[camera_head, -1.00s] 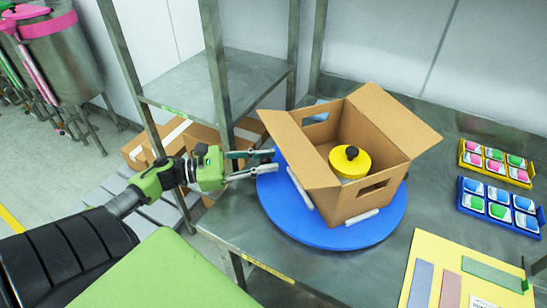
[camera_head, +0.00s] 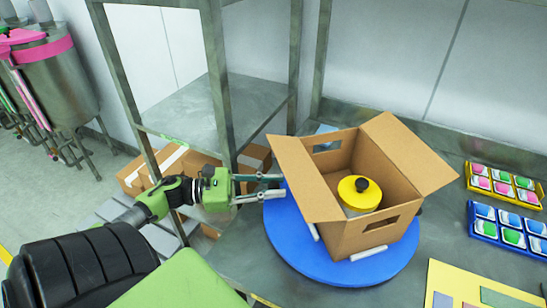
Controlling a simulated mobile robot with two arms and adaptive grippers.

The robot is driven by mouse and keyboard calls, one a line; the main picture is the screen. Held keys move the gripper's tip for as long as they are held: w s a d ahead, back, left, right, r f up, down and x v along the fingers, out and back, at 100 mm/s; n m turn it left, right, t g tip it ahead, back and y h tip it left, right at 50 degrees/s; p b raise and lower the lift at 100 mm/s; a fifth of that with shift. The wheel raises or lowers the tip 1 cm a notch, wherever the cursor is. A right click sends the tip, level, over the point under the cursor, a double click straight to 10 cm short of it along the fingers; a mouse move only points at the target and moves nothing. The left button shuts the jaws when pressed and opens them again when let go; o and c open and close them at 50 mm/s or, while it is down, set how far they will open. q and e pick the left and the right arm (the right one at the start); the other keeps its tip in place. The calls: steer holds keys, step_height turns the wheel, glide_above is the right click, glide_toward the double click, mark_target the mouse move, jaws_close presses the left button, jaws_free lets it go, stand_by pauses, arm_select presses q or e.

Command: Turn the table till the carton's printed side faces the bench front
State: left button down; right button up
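An open brown carton (camera_head: 352,238) stands upright on a round blue turntable (camera_head: 300,262) on the bench. A yellow container with a black knob (camera_head: 359,190) is inside it. White strips lie on the turntable along the carton's base. The visible carton walls show cut-out handle holes and no print; the other outer walls are hidden. My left gripper (camera_head: 279,187) is open, its fingers level with the turntable's left edge and close to the carton's left flap; whether they touch is unclear. My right gripper is not in view.
A yellow tray (camera_head: 468,176) and a blue tray (camera_head: 471,222) of coloured packs sit at the right. A yellow board (camera_head: 440,275) lies at the front right. A metal shelf post (camera_head: 219,80) stands behind my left arm. Cartons (camera_head: 140,175) sit below the shelf at left.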

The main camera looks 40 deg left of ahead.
arm_select(q)
steer(key=c, duration=1.8)
jaws_free()
steer(key=shift+a, duration=0.1)
steer(key=v, duration=1.2)
